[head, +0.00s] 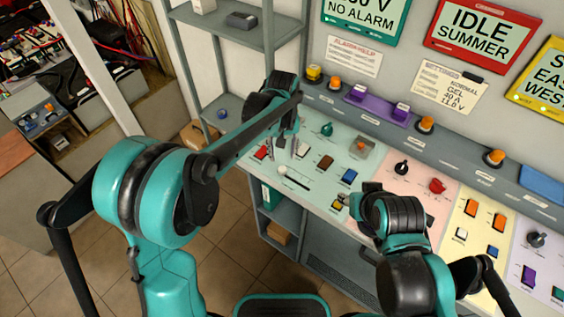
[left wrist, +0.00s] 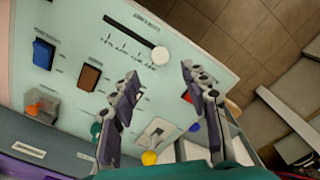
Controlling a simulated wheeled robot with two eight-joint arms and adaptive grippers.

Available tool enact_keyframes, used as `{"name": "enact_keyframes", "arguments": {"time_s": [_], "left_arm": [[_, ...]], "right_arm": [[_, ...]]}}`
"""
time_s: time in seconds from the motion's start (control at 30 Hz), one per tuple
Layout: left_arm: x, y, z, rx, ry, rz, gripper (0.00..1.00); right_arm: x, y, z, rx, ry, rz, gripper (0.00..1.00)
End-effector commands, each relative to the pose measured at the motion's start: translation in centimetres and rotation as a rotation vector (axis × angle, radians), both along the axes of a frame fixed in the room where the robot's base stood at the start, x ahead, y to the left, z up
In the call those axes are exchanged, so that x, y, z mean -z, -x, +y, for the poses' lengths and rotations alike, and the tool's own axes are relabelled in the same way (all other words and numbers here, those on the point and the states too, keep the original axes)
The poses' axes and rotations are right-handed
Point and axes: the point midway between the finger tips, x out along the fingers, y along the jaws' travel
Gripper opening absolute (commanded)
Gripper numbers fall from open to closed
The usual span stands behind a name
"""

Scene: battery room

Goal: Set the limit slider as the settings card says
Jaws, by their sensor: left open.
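The limit slider (head: 296,182) is a dark slot with a white knob (head: 282,171) at its left end, on the pale green panel section. In the left wrist view the white knob (left wrist: 160,56) sits at the slot's right end, beside a row of tick marks. My left gripper (head: 287,152) is open above the panel. In the left wrist view its fingertips (left wrist: 160,72) lie either side of the knob, not visibly touching it. The settings card (head: 447,87) on the wall reads NORMAL, GEL, 30 A and what looks like 11.0 V. My right arm's fingers are not visible.
Nearby on the panel are a brown rocker (head: 325,162), a blue rocker (head: 348,176), a clear-covered switch (head: 362,147) and a green knob (head: 327,129). My right arm covers the panel's front middle. A grey shelf (head: 240,45) stands at the left.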

Motion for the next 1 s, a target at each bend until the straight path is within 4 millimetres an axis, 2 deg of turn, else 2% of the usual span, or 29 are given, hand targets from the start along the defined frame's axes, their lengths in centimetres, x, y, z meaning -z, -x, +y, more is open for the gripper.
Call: {"name": "enact_keyframes", "arguments": {"time_s": [0.3, 0.43, 0.6, 0.83, 0.87, 1.0], "left_arm": [[5.0, 0.0, 0.0, 0.000, 0.000, 0.000, 0.46], [6.6, 0.0, 0.0, 0.000, 0.000, 0.000, 0.46], [7.5, 0.0, 0.0, 0.000, 0.000, -0.001, 0.46], [7.5, 0.0, 0.0, 0.000, 0.000, -0.001, 0.46], [7.5, 0.0, 0.0, 0.000, 0.000, -0.001, 0.41], [7.5, 0.0, 0.0, 0.000, 0.000, -0.001, 0.04]], "right_arm": [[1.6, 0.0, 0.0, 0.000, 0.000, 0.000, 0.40], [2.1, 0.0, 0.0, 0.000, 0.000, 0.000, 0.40], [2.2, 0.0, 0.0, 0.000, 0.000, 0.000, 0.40], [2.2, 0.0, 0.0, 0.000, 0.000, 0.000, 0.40], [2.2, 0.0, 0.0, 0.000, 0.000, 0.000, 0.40], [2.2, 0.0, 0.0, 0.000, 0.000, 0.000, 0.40]]}}
